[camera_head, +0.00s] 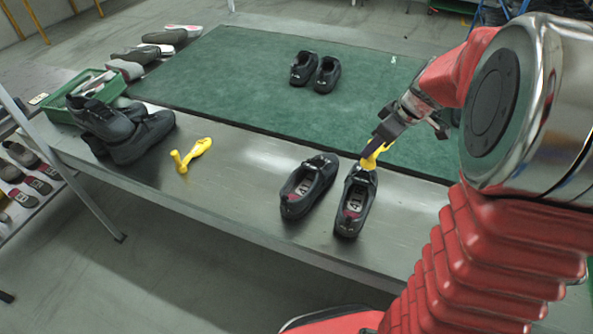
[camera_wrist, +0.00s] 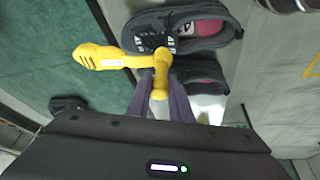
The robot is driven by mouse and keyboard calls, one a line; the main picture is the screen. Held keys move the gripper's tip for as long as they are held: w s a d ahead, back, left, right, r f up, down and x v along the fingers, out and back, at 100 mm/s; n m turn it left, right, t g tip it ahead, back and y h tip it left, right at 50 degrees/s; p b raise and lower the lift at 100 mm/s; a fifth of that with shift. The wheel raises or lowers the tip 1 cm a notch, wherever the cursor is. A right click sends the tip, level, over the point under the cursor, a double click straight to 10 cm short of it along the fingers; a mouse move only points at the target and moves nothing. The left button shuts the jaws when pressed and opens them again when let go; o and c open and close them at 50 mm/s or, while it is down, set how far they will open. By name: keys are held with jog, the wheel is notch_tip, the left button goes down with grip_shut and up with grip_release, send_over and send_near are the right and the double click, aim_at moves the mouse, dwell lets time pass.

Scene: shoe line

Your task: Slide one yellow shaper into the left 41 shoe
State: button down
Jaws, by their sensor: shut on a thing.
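Two black shoes marked 41 inside stand side by side at the metal table's near edge, toes away from me: one on the left (camera_head: 300,195) and one on the right (camera_head: 347,215). My gripper (camera_head: 374,146) is shut on a yellow shaper (camera_head: 370,162), above the toe end of the right shoe. In the wrist view the shaper (camera_wrist: 110,57) sticks out sideways from between the fingers (camera_wrist: 160,98). One black shoe (camera_wrist: 205,42) shows beyond it; the other is partly hidden behind the fingers. A second yellow shaper (camera_head: 198,149) lies on the table to the left.
A green mat (camera_head: 240,80) covers the far table, with another black pair (camera_head: 315,72) on it. Dark shoes (camera_head: 140,140) and a green crate (camera_head: 62,112) stand at the left. More shoes (camera_head: 160,40) line the far left edge. Bare metal lies between the shaper and the 41 pair.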

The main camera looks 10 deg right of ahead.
jog(key=w+a+r+m, duration=0.1)
jog(key=w+a+r, duration=0.3)
jog(key=w+a, duration=0.3)
jog(key=w+a+r+m+h, duration=0.1)
jog(key=w+a+r+m, duration=0.1)
jog(key=w+a+r, duration=0.3)
jog(key=w+a, duration=0.2)
jog(key=a, duration=0.2)
jog(key=shift+a+m+t, duration=0.3)
jog(key=shift+a, duration=0.1)
